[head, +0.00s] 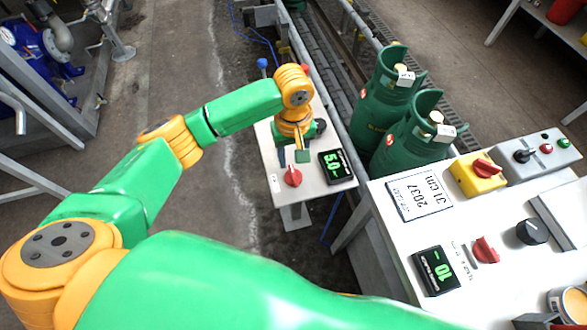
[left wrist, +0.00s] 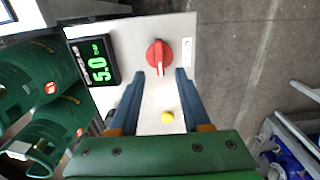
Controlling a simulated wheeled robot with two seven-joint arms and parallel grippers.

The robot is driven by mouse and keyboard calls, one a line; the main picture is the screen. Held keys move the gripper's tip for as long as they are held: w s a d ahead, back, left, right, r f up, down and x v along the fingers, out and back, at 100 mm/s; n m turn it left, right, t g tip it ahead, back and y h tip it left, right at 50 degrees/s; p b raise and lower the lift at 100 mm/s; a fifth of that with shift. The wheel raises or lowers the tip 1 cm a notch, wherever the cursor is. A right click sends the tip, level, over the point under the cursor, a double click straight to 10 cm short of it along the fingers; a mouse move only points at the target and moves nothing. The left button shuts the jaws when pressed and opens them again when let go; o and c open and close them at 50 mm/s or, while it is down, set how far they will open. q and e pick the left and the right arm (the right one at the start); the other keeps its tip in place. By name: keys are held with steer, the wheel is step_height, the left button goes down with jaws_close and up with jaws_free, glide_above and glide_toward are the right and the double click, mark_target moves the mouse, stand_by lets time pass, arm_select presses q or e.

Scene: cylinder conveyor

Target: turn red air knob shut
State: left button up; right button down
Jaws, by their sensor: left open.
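A red knob (head: 292,177) sits on a small pale panel (head: 317,195) beside a black display reading 5.0 (head: 337,165). In the left wrist view the red knob (left wrist: 159,56) has its raised grip lying roughly along the picture's vertical. My left gripper (head: 302,155) hangs over this panel, just behind the knob in the head view. In the left wrist view its open, empty fingers (left wrist: 160,74) straddle the line of the knob, whose lower end shows between or just beyond the tips. I cannot tell whether they touch it. My right gripper is not in view.
Green gas cylinders (head: 388,100) stand right of the panel. A larger console at right carries another red knob (head: 485,250), a yellow box with a red switch (head: 478,173) and a display reading 10 (head: 435,270). A yellow button (left wrist: 167,117) lies between my fingers.

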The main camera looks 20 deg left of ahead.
mark_target(293, 173)
arm_select(q)
step_height(293, 173, down, 7)
steer(key=shift+r, duration=0.2)
jaws_close()
